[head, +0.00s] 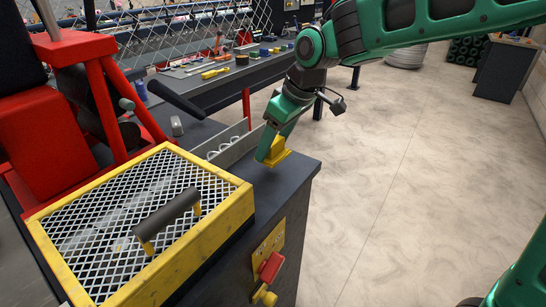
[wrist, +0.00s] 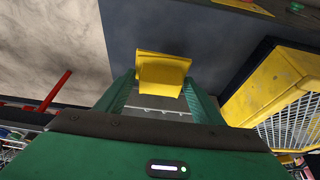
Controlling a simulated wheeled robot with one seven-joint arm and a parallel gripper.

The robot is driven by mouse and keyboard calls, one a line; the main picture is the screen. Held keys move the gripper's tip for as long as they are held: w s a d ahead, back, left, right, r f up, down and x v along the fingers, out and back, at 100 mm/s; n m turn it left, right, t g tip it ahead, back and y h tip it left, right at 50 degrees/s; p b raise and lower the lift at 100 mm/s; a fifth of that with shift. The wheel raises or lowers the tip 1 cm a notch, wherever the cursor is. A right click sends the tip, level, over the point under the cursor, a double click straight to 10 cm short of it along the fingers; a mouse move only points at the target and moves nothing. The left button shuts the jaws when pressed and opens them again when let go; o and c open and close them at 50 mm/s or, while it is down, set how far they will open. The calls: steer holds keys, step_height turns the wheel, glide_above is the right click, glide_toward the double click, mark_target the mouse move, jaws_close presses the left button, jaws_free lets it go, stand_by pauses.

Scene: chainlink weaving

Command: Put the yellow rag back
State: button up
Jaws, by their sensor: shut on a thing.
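The yellow rag (head: 275,157) is held at the tip of my green gripper (head: 270,148), over the right end of the dark machine top (head: 281,179) in the head view. In the wrist view the rag (wrist: 162,74) sits between the two green fingers of my gripper (wrist: 160,95). The gripper is shut on it. The head view does not clearly show whether the rag touches the surface below.
A yellow-framed mesh guard (head: 147,212) with a dark handle stands left of my gripper. A grey slotted rail (head: 229,138) lies behind it. A red button (head: 271,267) is on the machine's side. A workbench (head: 220,88) with tools stands behind.

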mark_target(274, 157)
steer(key=shift+f, duration=2.15)
steer(key=shift+f, duration=0.1)
steer(key=o, duration=1)
steer(key=shift+s, duration=0.1)
steer(key=v, duration=1.2)
